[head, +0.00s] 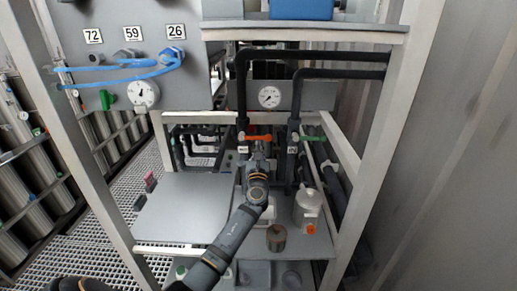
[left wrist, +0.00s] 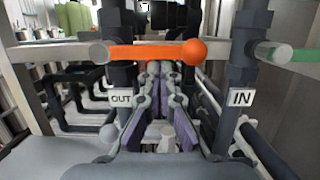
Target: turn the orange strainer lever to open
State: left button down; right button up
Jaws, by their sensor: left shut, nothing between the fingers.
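The orange strainer lever (head: 258,137) lies level across the dark vertical pipe at the middle of the rack. In the left wrist view the lever (left wrist: 150,52) runs rightward from a pivot above the OUT label (left wrist: 121,98) and ends in an orange ball (left wrist: 194,52). My left gripper (head: 258,150) is just in front of and below the lever, pointing at it. In the left wrist view its fingers (left wrist: 160,72) are together and empty, with the tips just below the lever's bar. Whether they touch it I cannot tell. My right gripper is not in view.
A green lever (head: 312,138) sits to the right, above the IN label (left wrist: 240,97). A round gauge (head: 269,97) is above. Black pipes and rack posts (head: 375,130) flank the space. A white canister (head: 307,209) and a brown-topped can (head: 276,237) stand below.

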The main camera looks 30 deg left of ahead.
pick_arm(q)
jog(key=shift+w+d+r+n, duration=0.15)
jog(key=shift+r+n, duration=0.25)
jog(key=shift+n, duration=0.4)
jog(key=r+n, duration=0.1)
jog(key=n, duration=0.1)
jog(key=r+n+g+y+b, duration=0.1)
jog(key=shift+d+n, duration=0.1)
jog(key=shift+n, duration=0.3)
jog(key=a+r+n+g, duration=0.1)
jog(key=r+n, duration=0.1)
jog(key=n, duration=0.2)
jog(key=s+a+r+n+g+p, duration=0.1)
jog(key=r+n, duration=0.1)
jog(key=n, duration=0.3)
jog(key=s+a+r+n+g+y+p, duration=0.1)
jog(key=r+n+g, duration=0.1)
jog(key=n, duration=0.3)
jog(key=shift+a+r, duration=0.2)
jog(key=shift+a, duration=0.1)
jog(key=shift+s+a, duration=0.1)
jog(key=shift+s, duration=0.05)
